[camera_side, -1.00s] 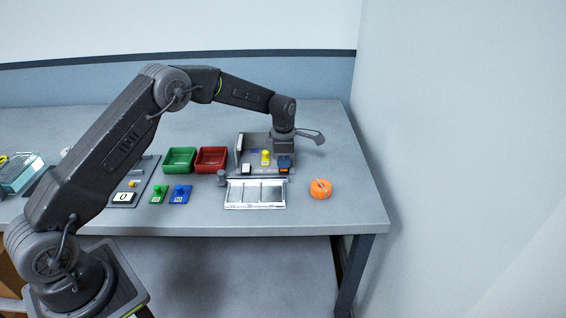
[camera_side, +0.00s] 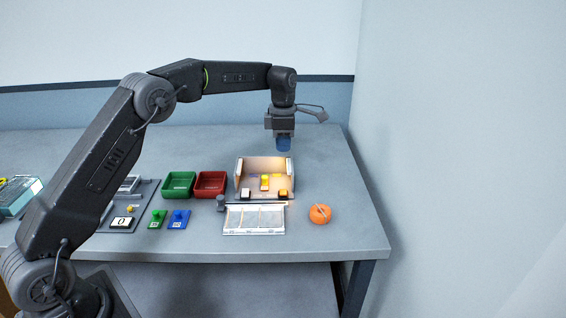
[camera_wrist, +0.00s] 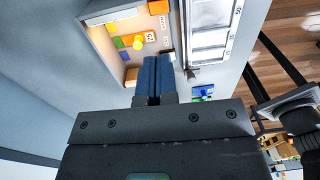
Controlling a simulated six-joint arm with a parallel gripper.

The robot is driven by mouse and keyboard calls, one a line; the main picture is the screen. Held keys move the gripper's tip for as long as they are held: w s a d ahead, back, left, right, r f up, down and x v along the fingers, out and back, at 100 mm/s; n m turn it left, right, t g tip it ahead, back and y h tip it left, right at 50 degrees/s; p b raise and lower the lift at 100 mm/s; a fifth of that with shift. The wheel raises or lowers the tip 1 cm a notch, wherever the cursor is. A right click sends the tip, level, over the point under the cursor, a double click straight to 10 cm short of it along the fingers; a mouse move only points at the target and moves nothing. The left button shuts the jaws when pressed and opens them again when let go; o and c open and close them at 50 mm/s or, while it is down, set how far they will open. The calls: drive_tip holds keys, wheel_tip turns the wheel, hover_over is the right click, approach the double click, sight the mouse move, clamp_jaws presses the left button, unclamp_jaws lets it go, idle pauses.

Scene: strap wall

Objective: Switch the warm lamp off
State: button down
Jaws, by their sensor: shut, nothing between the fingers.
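The open-topped box (camera_side: 240,178) stands toward the right of the table in the side view, and warm yellowish light fills its inside. An orange-topped block (camera_side: 283,193) sits at its front right and a white-topped block (camera_side: 245,193) at its front left. A yellow peg (camera_side: 265,182) stands between and behind them. My gripper (camera_side: 284,147) hangs above the back right of the box, clear of it, with its blue fingers shut and empty. In the wrist view the shut fingers (camera_wrist: 156,60) overlap the box (camera_wrist: 97,20), hiding part of it.
A pale framed panel (camera_side: 254,219) lies in front of the box. An orange round object (camera_side: 320,214) is to its right. Red (camera_side: 211,184) and green (camera_side: 179,185) bins stand left of the box. Green (camera_side: 157,218) and blue (camera_side: 179,219) pieces lie nearer. The right table edge is clear.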

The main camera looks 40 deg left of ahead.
drive_tip(key=w+a+g+h, duration=0.1)
approach(283, 193)
drive_tip(key=f, duration=0.5)
drive_tip(key=d+f, duration=0.1)
drive_tip(key=f, duration=0.1)
drive_tip(key=shift+s+f, duration=0.2)
drive_tip(key=shift+s, duration=0.15)
